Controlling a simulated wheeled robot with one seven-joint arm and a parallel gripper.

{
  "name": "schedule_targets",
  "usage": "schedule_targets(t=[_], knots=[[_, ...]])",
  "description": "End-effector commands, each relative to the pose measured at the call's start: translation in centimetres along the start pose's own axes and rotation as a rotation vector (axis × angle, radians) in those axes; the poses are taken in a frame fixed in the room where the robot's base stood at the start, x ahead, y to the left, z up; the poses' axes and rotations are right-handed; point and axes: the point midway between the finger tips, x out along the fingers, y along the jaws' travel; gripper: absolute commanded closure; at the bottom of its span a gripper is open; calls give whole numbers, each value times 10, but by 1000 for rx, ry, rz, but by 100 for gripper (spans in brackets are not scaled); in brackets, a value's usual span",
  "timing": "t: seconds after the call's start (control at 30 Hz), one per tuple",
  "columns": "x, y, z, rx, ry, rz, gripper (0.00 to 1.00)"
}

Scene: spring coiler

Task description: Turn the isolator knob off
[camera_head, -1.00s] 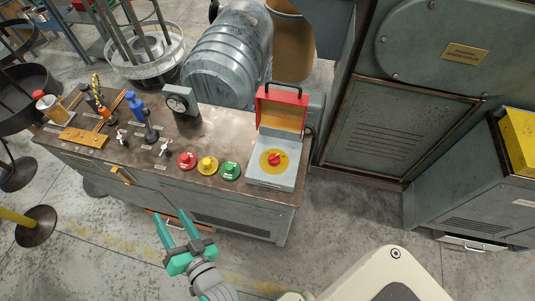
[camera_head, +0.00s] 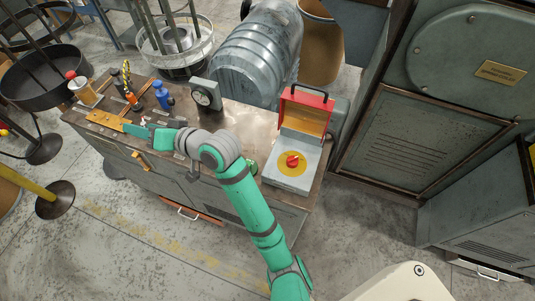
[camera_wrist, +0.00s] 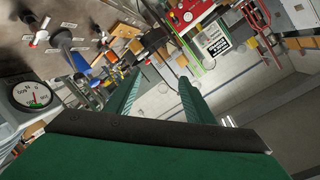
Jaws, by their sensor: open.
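The isolator knob (camera_head: 292,160) is red and sits on a yellow disc on top of a grey box (camera_head: 289,180) at the right end of the bench. The box's red-edged lid (camera_head: 304,112) stands raised behind the knob. My gripper (camera_head: 118,124) is over the left part of the bench, well to the left of the knob. In the wrist view my gripper (camera_wrist: 155,92) has its two green fingers apart with nothing between them. The knob is not in the wrist view. My forearm hides the red and yellow buttons in the head view.
A dial gauge (camera_head: 205,98) stands at the bench's back, also seen in the wrist view as a gauge (camera_wrist: 33,95). A green button (camera_head: 252,166) shows beside my arm.

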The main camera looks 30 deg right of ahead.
Motion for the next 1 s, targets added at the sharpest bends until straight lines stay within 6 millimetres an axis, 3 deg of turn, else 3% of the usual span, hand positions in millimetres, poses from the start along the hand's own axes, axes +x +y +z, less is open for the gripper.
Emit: schedule_targets(t=[0.27,0.47,0.67,0.8,1.0], knots=[[-37,43,-15,-84,-248,178,51],[-89,92,-20,-108,-432,381,51],[-168,146,-27,-91,-609,635,51],[-232,176,-33,-55,-719,820,51],[-307,198,-39,3,-824,1017,51]])
